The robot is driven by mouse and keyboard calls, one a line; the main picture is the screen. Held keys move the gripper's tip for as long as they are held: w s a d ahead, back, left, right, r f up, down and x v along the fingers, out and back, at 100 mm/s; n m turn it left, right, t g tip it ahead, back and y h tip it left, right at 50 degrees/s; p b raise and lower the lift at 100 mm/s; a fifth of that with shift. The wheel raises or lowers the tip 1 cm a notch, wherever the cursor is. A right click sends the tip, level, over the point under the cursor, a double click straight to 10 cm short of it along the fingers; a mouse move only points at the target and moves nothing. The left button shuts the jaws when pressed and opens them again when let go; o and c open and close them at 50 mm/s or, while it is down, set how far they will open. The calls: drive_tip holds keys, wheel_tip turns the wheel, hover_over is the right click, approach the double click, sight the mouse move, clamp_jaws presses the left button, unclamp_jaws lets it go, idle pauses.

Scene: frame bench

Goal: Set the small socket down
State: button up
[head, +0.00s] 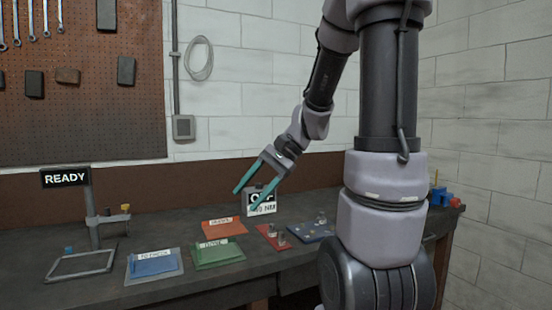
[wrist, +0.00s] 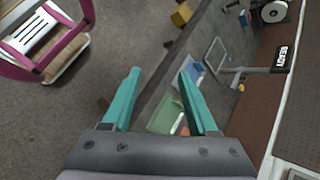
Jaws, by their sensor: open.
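My gripper (head: 247,200) is open, its two teal fingers spread apart with nothing between them. It hangs above the back of the bench, in front of a small black-and-white sign (head: 262,204). In the wrist view the open fingers (wrist: 160,74) also hold nothing. Small grey cylindrical pieces (head: 281,238) stand at the red mat (head: 264,239), and another grey piece (head: 321,216) stands on the dark blue mat (head: 304,234). They are too small for me to tell which is the small socket. My gripper is apart from all of them.
The bench (head: 220,283) also holds an orange mat (head: 224,227), a green mat (head: 218,255), a blue labelled tray (head: 153,263), and an empty grey frame (head: 82,263) by a READY sign (head: 65,178).

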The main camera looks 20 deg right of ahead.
drive_tip(key=s+d+r+n+t+h, duration=0.3)
drive_tip(key=s+r+n+t+h, duration=0.2)
drive_tip(key=r, duration=0.4)
drive_tip(key=s+h, duration=0.1)
drive_tip(key=s, duration=0.1)
drive_tip(key=shift+s+d+r+t, duration=0.2)
drive_tip(key=shift+s+t, duration=0.1)
drive_tip(key=shift+t, duration=0.1)
